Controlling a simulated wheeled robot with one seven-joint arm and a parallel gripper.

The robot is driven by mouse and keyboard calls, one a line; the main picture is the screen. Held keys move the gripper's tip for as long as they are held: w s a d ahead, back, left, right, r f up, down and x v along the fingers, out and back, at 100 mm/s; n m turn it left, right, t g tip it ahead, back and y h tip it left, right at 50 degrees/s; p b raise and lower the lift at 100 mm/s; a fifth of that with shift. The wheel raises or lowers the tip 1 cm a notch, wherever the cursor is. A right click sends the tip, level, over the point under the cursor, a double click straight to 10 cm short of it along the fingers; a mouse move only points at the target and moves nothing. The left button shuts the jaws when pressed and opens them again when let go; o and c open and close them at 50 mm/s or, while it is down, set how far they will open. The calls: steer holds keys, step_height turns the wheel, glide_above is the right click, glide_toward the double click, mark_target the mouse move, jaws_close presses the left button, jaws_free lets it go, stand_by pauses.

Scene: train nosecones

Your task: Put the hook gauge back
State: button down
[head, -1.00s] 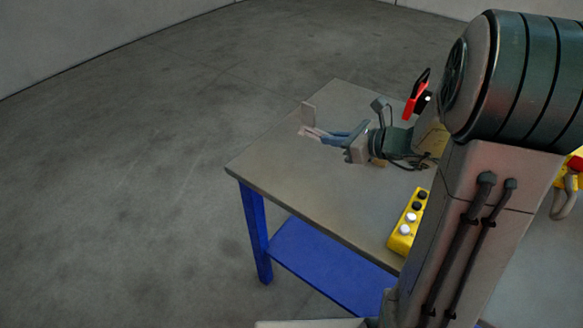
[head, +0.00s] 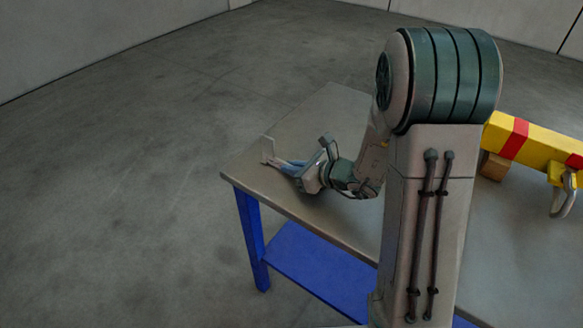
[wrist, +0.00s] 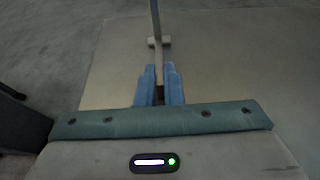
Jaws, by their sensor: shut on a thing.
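My gripper (head: 274,163) has blue fingers and is over the left end of the table. It is shut on a thin pale grey piece with an upright plate, which I take to be the hook gauge (head: 267,148). In the wrist view, my gripper (wrist: 159,72) has the gauge (wrist: 154,20) sticking out ahead of the fingertips, with a short crossbar low on it. I cannot tell whether the gauge touches the table top.
The grey table (head: 330,110) has blue legs and a blue lower shelf (head: 310,262). Its left end is bare around the gripper. A yellow beam with red bands (head: 535,143) rests on a wooden block (head: 494,166) at the right, with a grey hook (head: 563,196) hanging from it.

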steer(key=shift+f+b, duration=0.2)
steer(key=shift+b, duration=0.1)
steer(key=c, duration=1.6)
jaws_free()
steer(key=shift+o, duration=0.2)
steer(key=shift+r, duration=0.1)
